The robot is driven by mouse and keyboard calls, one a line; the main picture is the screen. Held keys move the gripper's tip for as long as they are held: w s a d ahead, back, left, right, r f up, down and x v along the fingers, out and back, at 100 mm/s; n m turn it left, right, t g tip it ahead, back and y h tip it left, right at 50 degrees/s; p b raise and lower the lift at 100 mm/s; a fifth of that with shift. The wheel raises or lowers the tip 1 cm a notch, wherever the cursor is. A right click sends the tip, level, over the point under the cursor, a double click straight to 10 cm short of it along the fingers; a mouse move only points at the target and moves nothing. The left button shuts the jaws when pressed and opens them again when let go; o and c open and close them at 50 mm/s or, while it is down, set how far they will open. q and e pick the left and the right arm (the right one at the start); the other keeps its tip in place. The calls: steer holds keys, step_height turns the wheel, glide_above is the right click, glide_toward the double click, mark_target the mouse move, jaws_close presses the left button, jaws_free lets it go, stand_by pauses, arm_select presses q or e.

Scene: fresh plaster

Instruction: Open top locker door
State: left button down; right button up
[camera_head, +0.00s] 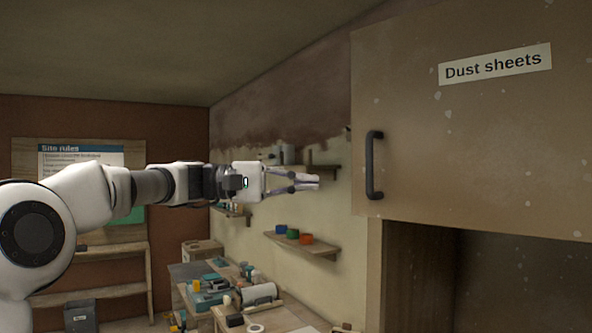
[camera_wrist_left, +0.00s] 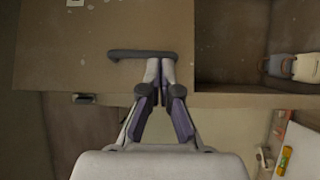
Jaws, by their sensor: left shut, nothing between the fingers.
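The top locker door (camera_head: 470,130) is a tan, paint-flecked panel labelled "Dust sheets", and it appears closed above an open dark compartment. Its dark bar handle (camera_head: 373,165) stands upright near the door's left edge. My left gripper (camera_head: 318,181) is shut and empty, to the left of the handle in the head view. In the left wrist view the fingertips (camera_wrist_left: 160,62) show just beside the handle (camera_wrist_left: 143,55); I cannot tell whether they touch it. The door (camera_wrist_left: 95,40) fills the upper left there. My right gripper is not in view.
The open compartment (camera_head: 520,285) lies below the door. Wall shelves (camera_head: 305,243) with small coloured pots stand behind my left arm. A cluttered workbench (camera_head: 285,318) is low in the middle. A "Site rules" board (camera_head: 80,158) hangs on the far wall.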

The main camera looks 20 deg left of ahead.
arm_select(q)
steer(key=s, duration=0.4)
steer(key=shift+s+a+r+p, duration=0.25)
steer(key=shift+a+p, duration=0.05)
stand_by(0.7)
steer(key=shift+s+a, duration=0.1)
steer(key=shift+s, duration=0.05)
stand_by(0.4)
steer(key=shift+w+r, duration=0.1)
steer(key=shift+w, duration=0.1)
